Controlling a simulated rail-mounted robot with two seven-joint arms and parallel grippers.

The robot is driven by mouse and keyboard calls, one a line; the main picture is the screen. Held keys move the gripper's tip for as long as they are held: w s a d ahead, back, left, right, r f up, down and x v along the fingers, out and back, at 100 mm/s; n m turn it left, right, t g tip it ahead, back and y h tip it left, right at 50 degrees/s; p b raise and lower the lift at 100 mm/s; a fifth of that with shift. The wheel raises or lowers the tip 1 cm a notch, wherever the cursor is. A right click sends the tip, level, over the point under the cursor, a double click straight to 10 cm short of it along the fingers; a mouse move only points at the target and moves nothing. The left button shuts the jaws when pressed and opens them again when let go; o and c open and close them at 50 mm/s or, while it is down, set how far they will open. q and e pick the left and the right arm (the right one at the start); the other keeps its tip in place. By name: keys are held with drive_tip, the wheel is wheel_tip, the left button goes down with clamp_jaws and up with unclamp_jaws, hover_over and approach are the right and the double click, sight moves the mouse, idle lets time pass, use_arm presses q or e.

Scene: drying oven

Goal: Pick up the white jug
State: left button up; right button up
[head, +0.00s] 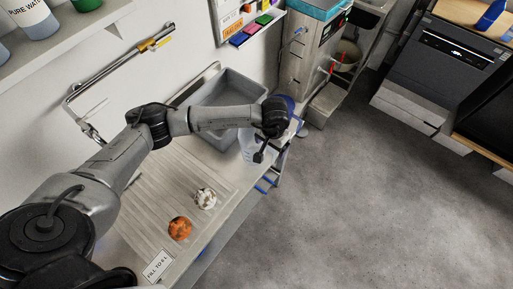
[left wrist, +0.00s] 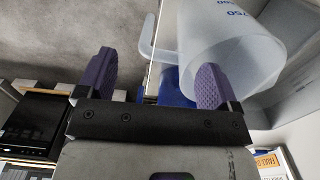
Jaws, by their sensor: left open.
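The white jug (head: 248,150) is translucent and stands at the right end of the counter, beside the grey sink, partly hidden by my left arm. It fills the upper right of the left wrist view (left wrist: 225,42), with blue graduation marks and its handle (left wrist: 147,38) pointing left. My left gripper (head: 261,154) is at the jug. In the left wrist view its two purple fingers (left wrist: 153,80) are spread apart. The handle appears between them, and the right finger overlaps the jug's wall. I cannot tell whether they touch. My right gripper is not in view.
The grey sink basin (head: 228,92) lies behind my forearm. An orange-brown ball (head: 180,229) and a mottled white ball (head: 205,198) lie on the ribbed drainboard (head: 165,180). A sign (head: 158,266) is at the front edge. Open floor (head: 360,210) lies to the right.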

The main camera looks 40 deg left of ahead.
sight(270, 149)
use_arm(q)
drive_tip(key=shift+a+f, duration=0.15)
drive_tip(key=shift+f, duration=2.4)
drive_tip(key=c, duration=1.1)
